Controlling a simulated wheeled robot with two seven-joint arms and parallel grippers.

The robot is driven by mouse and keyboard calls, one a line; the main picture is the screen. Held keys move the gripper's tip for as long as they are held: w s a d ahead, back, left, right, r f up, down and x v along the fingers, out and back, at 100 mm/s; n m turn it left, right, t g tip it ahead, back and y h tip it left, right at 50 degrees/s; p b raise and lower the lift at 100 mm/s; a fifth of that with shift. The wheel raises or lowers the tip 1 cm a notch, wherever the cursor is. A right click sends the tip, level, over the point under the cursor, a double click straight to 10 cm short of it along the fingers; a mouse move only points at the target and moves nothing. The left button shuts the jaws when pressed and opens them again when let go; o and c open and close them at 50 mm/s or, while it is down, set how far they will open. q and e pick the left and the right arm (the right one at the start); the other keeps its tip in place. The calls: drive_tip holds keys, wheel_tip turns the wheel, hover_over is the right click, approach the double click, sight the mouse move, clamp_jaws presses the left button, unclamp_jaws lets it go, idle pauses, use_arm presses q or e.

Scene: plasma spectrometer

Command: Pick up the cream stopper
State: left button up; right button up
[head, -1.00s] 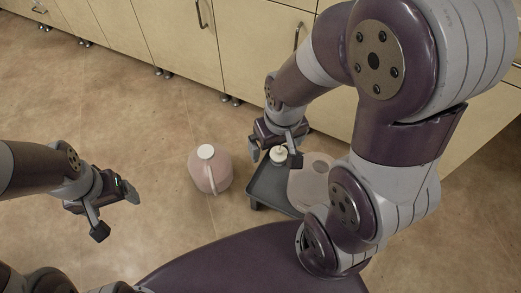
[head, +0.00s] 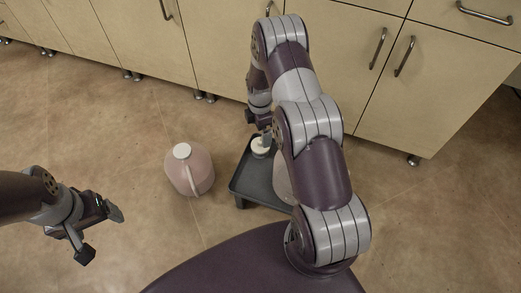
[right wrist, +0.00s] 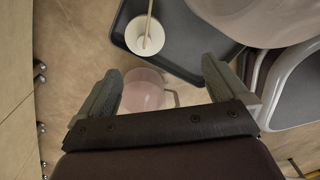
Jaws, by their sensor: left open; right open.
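The cream stopper (head: 261,149) is at the far side of a low dark grey tray (head: 247,186). In the right wrist view the stopper (right wrist: 145,36) shows as a pale round piece with a thin rod rising from it. My right gripper (head: 262,124) is open, close by on the far side of the stopper in the head view and partly hidden by my arm. In the right wrist view my right gripper (right wrist: 163,72) has nothing between its fingers, and the stopper is beyond the tips. My left gripper (head: 100,234) is open and empty over the floor.
A pink jug (head: 190,172) with a white cap stands on the floor left of the tray. A second pinkish container (right wrist: 265,14) is on the tray, mostly hidden by my right arm in the head view. Wooden cabinets (head: 215,50) line the back. Floor at the left is clear.

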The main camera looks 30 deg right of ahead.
sight(260, 141)
drive_tip(key=f+n+b, duration=0.1)
drive_tip(key=f+n, duration=0.1)
drive_tip(key=w+f+n+b, duration=0.1)
drive_tip(key=f+n, duration=0.1)
drive_tip(key=w+f+n+b, duration=0.1)
drive_tip(key=f+n, duration=0.1)
drive_tip(key=shift+d+t+b, duration=0.2)
drive_tip(key=shift+t+b, duration=0.1)
drive_tip(key=shift+b, duration=0.1)
drive_tip(key=f+b, duration=0.2)
drive_tip(key=f, duration=0.1)
drive_tip(key=f+b, duration=0.1)
drive_tip(key=f, duration=0.1)
drive_tip(key=shift+s+d+b, duration=0.1)
drive_tip(key=shift+d+b, duration=0.15)
drive_tip(key=shift+b, duration=0.1)
drive_tip(key=shift+f, duration=0.3)
drive_tip(key=shift+r, duration=0.2)
drive_tip(key=c, duration=1.1)
drive_tip(key=shift+o, duration=0.2)
wheel_tip(260, 141, up, 10)
drive_tip(key=p, duration=0.5)
